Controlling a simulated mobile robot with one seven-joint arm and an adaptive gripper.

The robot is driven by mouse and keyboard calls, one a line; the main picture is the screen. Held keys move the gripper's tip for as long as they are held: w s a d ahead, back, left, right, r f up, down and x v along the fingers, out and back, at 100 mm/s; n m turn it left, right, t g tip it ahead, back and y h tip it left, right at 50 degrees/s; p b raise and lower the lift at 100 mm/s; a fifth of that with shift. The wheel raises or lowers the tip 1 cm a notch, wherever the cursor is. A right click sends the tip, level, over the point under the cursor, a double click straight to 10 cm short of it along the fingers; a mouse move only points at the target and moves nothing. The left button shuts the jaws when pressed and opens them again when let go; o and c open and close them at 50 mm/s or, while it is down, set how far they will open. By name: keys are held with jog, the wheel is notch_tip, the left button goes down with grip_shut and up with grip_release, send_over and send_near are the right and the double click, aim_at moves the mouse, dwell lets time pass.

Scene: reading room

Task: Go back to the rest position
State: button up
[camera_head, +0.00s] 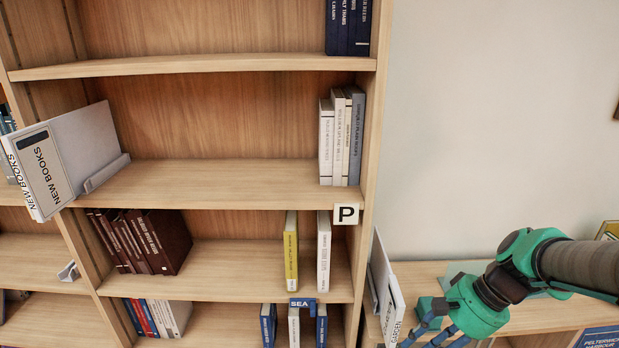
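My gripper (437,335) is at the lower right, in front of the low wooden shelf (432,272) beside the bookcase. It points down, and its fingertips run out of the bottom edge of the picture. I cannot tell whether it is open or shut, and no held thing shows. My arm reaches in from the right edge. A white sign or book with "GARDEN" lettering (388,300) stands just left of my gripper. I cannot tell whether they touch.
The tall bookcase (372,110) fills the left and middle. A "NEW BOOKS" sign (42,170) juts out at left. A yellow book (291,255) and a white book (323,255) stand below the "P" label (346,214). The wall (490,130) above my arm is clear.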

jog(key=s+a+r+n+t+h, duration=0.2)
jog(key=s+r+n+t+h, duration=0.2)
jog(key=s+r+n, duration=0.3)
jog(key=shift+s+r+t+h, duration=0.4)
jog(key=shift+s+r+h, duration=0.5)
jog(key=shift+r, duration=1.15)
